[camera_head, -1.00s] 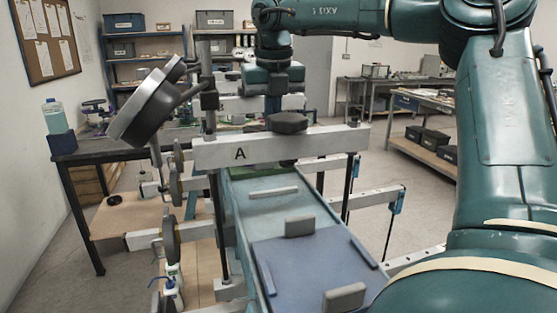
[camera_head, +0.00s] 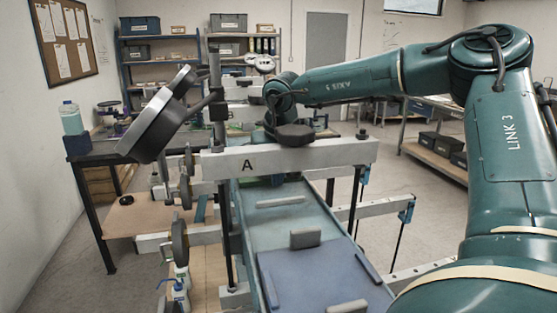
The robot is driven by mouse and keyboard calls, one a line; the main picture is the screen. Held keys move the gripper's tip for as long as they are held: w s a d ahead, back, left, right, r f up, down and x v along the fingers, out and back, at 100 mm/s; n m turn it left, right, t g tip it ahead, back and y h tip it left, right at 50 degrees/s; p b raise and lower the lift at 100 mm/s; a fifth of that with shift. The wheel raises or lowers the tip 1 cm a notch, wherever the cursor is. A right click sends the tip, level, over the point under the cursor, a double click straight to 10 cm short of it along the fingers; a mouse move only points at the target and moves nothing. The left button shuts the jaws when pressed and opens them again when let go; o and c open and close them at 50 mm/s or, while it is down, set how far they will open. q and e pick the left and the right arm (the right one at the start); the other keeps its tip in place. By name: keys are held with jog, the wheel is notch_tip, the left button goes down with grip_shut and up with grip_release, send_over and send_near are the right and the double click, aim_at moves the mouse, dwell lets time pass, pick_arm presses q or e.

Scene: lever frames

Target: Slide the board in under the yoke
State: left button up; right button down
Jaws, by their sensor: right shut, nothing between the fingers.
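The yoke (camera_head: 330,153) is a pale grey crossbeam marked "A", with a black knob on top, standing on dark posts. The blue-violet board (camera_head: 310,272) lies on a long pale-teal bed (camera_head: 262,224) on the near side of the yoke, with its far edge short of the beam. A grey block (camera_head: 305,239) stands at the board's far end, and its near end runs out of the picture. My right gripper (camera_head: 272,124) is beyond the yoke, low behind the beam and knob, apart from the board. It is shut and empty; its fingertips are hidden. My left gripper is not seen.
A grey bar (camera_head: 280,202) lies across the bed between board and yoke. A round dark weight (camera_head: 158,124) on a tilted arm stands left of the yoke. A workbench (camera_head: 95,149) is at back left.

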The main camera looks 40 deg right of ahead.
jog(key=shift+f, duration=0.1)
jog(key=shift+w+d, duration=0.4)
jog(key=shift+w, duration=0.3)
jog(key=shift+w+d, duration=0.35)
jog(key=shift+w, duration=0.3)
jog(key=shift+w+d, duration=0.1)
jog(key=shift+w, duration=0.15)
